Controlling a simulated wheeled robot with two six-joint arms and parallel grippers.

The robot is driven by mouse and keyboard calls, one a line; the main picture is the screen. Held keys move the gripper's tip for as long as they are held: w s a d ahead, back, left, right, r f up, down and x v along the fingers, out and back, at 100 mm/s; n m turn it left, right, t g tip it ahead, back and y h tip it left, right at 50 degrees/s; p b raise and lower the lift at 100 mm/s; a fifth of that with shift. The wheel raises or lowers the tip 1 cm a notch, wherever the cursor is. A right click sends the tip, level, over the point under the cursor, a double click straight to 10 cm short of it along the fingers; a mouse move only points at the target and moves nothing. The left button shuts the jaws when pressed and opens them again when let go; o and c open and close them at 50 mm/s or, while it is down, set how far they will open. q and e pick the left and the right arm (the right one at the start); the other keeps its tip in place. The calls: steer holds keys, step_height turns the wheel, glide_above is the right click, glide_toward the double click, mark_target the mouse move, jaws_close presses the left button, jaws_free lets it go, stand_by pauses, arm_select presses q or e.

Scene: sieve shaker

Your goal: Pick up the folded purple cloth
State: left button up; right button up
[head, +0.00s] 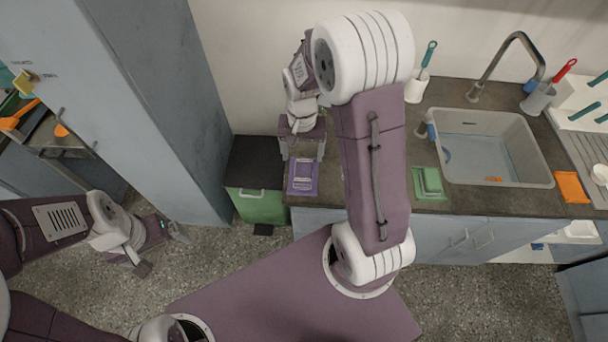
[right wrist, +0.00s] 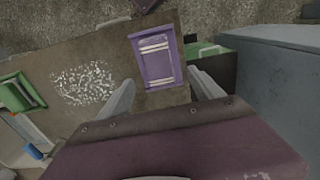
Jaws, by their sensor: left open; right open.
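The folded purple cloth (head: 303,178) lies on the dark counter near its left front corner, flat, with lighter bands across it. It also shows in the right wrist view (right wrist: 158,68), just beyond and between the fingers. My right gripper (head: 303,156) is open and empty, pointing down at the back end of the cloth in the head view; its fingers (right wrist: 162,86) are apart with no contact visible. The height of the fingers above the counter is hard to tell. My left gripper (head: 162,248) is open and empty over the floor at the left.
A green folded cloth (head: 428,182) lies left of the sink (head: 492,188). An orange cloth (head: 571,187) lies right of it. White grains (right wrist: 85,83) are scattered on the counter beside the purple cloth. A green bin (head: 262,207) stands left of the counter, beside a tall grey cabinet (head: 160,110).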

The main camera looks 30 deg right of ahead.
mark_target(303, 170)
step_height(303, 170, down, 3)
steer(key=shift+w+a, duration=0.1)
steer(key=f, duration=0.2)
steer(key=s+f, duration=0.1)
steer(key=f, duration=0.1)
steer(key=shift+f+b, duration=0.3)
steer(key=shift+b, duration=0.05)
steer(key=shift+w+f, duration=0.2)
steer(key=shift+f, duration=0.1)
steer(key=c, duration=1.4)
step_height(303, 170, up, 4)
steer(key=shift+r+p, duration=0.15)
steer(key=shift+p, duration=0.15)
steer(key=d+r, duration=0.2)
steer(key=d, duration=0.2)
steer(key=d+r, duration=0.2)
steer(key=d, duration=0.2)
steer(key=d+r, duration=0.2)
steer(key=d, duration=0.2)
steer(key=shift+s+r, duration=0.4)
